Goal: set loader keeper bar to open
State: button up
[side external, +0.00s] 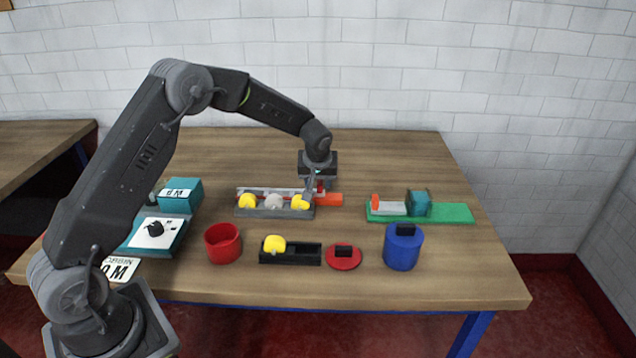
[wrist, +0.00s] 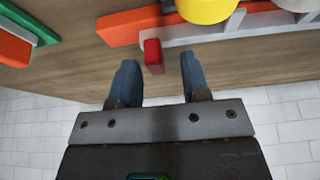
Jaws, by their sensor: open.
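The grey loader rack (side external: 275,212) holds yellow and pale grey round pieces. An orange bar (side external: 329,199) sticks out at its right end; it also shows in the wrist view (wrist: 128,25). A small upright red handle (wrist: 153,57) stands by this bar. I take bar and handle as the keeper bar, but their joint is not clear. My gripper (side external: 318,187) is over the rack's right end, pointing down. In the wrist view my gripper (wrist: 158,64) is open, with the red handle showing in the gap between the fingertips. Contact is not visible.
A green base (side external: 450,213) with a teal block stands right. In front are a red cup (side external: 223,243), a black tray (side external: 290,258) with a yellow piece, a red lid (side external: 344,257) and a blue pot (side external: 403,250). Teal boxes (side external: 180,195) stand left. The table's back is clear.

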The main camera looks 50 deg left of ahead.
jog(key=v, duration=1.2)
jog(key=shift+r, duration=0.2)
jog(key=shift+s+r, duration=0.1)
jog(key=s+d+r+m, duration=0.2)
jog(key=s+d+r, duration=0.1)
jog(key=s+r, duration=0.4)
jog(key=s+d+m+t+h, duration=0.1)
jog(key=s+d+m, duration=0.2)
jog(key=s, duration=0.9)
jog(key=s+d+r+m+t+h, duration=0.1)
jog(key=s+d+m, duration=0.3)
jog(key=s, duration=0.9)
jog(key=shift+r+h, duration=0.15)
jog(key=shift+h, duration=0.45)
